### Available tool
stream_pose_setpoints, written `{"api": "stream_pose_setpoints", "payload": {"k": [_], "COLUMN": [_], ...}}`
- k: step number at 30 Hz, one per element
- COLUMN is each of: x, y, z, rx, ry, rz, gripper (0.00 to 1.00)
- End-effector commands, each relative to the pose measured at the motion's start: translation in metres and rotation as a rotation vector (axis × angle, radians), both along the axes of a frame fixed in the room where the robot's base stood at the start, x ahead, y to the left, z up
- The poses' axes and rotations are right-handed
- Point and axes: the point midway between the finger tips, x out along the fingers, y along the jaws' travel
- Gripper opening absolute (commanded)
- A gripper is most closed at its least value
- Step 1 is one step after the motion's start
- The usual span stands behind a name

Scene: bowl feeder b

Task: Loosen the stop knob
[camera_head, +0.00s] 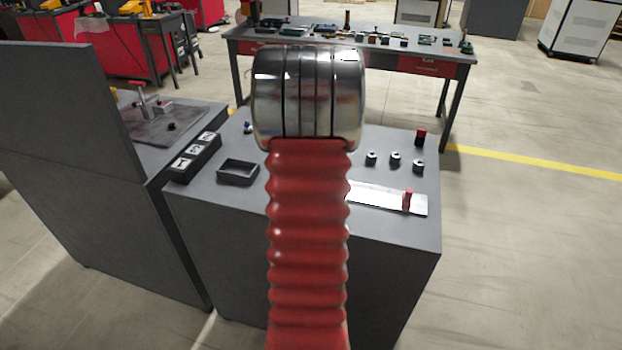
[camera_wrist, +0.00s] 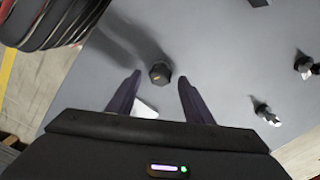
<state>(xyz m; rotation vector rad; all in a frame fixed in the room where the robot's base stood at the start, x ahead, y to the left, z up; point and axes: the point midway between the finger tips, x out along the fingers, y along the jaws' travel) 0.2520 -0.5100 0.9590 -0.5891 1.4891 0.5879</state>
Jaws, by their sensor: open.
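In the wrist view my gripper (camera_wrist: 160,76) is open, with its two dark fingers pointing at the grey top. A small dark knob (camera_wrist: 160,72) with a yellowish mark shows between the fingertips. I cannot tell how far below the fingers it is, or whether it is the stop knob. A white piece (camera_wrist: 146,110) is partly hidden by the left finger. In the head view my wrist and red arm cover the middle, and my fingers are hidden. A red knob (camera_head: 421,137) stands at the top's far right corner. A red peg (camera_head: 407,200) stands on a white strip (camera_head: 385,199).
Several small dark knobs (camera_head: 395,159) stand on the grey cabinet top (camera_head: 215,205). A black open tray (camera_head: 238,172) and a black block with white-faced parts (camera_head: 195,158) are at its left. A tall grey panel (camera_head: 60,120) rises further left. A workbench (camera_head: 350,45) stands behind.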

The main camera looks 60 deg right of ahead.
Motion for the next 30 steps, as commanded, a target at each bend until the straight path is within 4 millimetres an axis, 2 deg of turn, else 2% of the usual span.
{"api": "stream_pose_setpoints", "payload": {"k": [4, 13, 30], "x": [0.0, 0.0004, 0.0005], "y": [0.0003, 0.0002, 0.0006], "z": [-0.0097, -0.0109, -0.0107], "rx": [0.001, 0.0, 0.001], "ry": [0.001, 0.0, 0.001], "rz": [0.0, 0.001, 0.001], "gripper": [0.47, 0.47, 0.07]}}
